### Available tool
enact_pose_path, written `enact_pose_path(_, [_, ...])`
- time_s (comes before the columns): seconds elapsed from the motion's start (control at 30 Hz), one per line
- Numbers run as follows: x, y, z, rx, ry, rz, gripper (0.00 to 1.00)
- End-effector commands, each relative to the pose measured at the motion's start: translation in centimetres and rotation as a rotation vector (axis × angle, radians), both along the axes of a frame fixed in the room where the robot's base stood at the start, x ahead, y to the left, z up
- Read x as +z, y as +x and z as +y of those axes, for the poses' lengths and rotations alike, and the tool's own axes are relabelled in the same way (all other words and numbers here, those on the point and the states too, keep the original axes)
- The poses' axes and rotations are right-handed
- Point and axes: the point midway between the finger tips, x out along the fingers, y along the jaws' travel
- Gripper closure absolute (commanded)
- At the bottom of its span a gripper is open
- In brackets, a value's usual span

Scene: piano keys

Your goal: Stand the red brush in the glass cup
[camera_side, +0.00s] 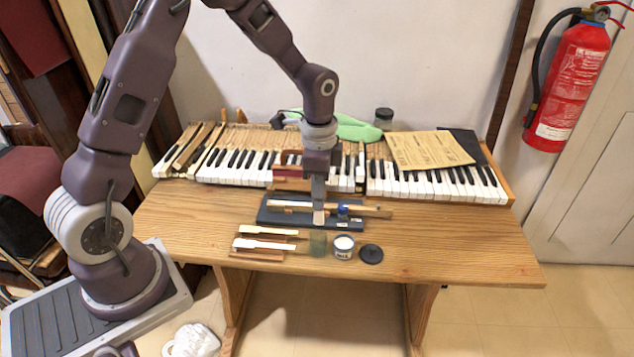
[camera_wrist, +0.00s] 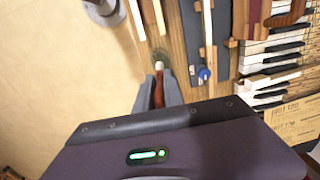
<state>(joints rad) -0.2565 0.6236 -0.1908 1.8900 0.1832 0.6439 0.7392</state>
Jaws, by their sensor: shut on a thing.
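My gripper (camera_side: 318,200) points down above the table's front part. In the wrist view, my gripper (camera_wrist: 158,96) is shut on the red brush (camera_wrist: 158,88), with its red handle between the fingers and its pale bristle end beyond them. In the side view the pale end of the brush (camera_side: 319,217) shows just below the fingers, and the handle is hidden. The glass cup (camera_side: 317,244) is greenish and see-through, standing on the table below and in front of the brush end. The two look apart.
A white jar (camera_side: 343,248) and its black lid (camera_side: 371,254) are right of the cup. Two white-fronted keys (camera_side: 268,231) lie left of it. A dark tray (camera_side: 280,216) with a wooden key and blue clamp lies behind. The piano keyboard (camera_side: 430,185) is farther back.

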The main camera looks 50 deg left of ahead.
Motion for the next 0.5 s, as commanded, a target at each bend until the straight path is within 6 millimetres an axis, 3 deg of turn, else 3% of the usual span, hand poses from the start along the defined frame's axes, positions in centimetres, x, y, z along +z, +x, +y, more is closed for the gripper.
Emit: enact_pose_path(0.5, [-5.4,-0.1,0.0,0.000,-0.001,0.002,1.00])
